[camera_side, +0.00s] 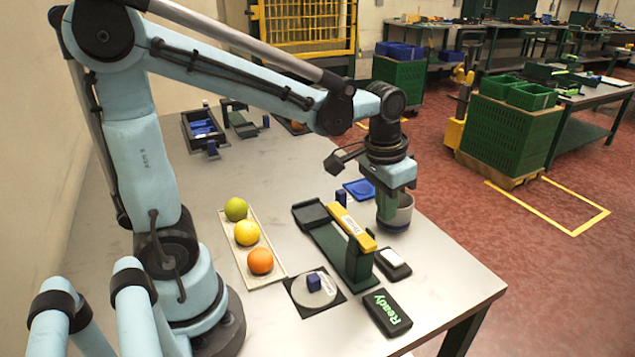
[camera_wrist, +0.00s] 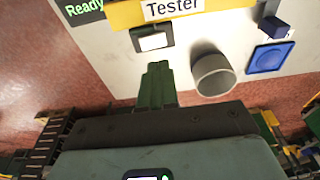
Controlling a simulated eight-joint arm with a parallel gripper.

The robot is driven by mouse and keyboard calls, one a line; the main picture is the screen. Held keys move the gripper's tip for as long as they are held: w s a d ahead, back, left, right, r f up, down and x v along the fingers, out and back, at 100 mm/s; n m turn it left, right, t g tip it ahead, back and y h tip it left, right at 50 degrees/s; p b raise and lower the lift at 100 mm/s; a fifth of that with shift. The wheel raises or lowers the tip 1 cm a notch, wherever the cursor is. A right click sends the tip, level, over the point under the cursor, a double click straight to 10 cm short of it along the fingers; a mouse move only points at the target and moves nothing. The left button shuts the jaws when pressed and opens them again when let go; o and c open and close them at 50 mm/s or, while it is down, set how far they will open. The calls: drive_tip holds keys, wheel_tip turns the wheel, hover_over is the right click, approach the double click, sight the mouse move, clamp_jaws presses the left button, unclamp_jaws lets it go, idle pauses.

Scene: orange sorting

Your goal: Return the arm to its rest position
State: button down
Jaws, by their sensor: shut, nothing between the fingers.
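My arm reaches across the grey table (camera_side: 215,300) from the left. My gripper (camera_side: 386,218) points down near the table's right edge, and its green fingers also show in the wrist view (camera_wrist: 157,72). The fingers are shut with nothing between them. A grey cup (camera_side: 402,218) stands right by the fingers in the side view. In the wrist view the cup (camera_wrist: 214,75) is to the right of the fingers, apart from them. A green fruit (camera_side: 236,209), a yellow fruit (camera_side: 247,233) and an orange (camera_side: 260,261) lie in a row on a pale tray (camera_side: 272,284).
A green tester with a yellow bar (camera_side: 350,226) stands left of my gripper. Near it are a white-topped pad (camera_side: 394,262), a black "Ready" display (camera_side: 387,312), a blue block (camera_side: 314,281) on a round plate, and a blue dish (camera_side: 358,190). A dark bin (camera_side: 189,138) sits farther back.

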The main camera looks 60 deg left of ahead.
drive_tip(key=s+t, duration=0.1)
drive_tip(key=s+r+t, duration=0.1)
drive_tip(key=s, duration=0.1)
drive_tip(key=s+r+t, duration=0.1)
drive_tip(key=shift+s, duration=0.15)
drive_tip(key=shift+s+t, duration=1.15)
drive_tip(key=shift+t, duration=0.05)
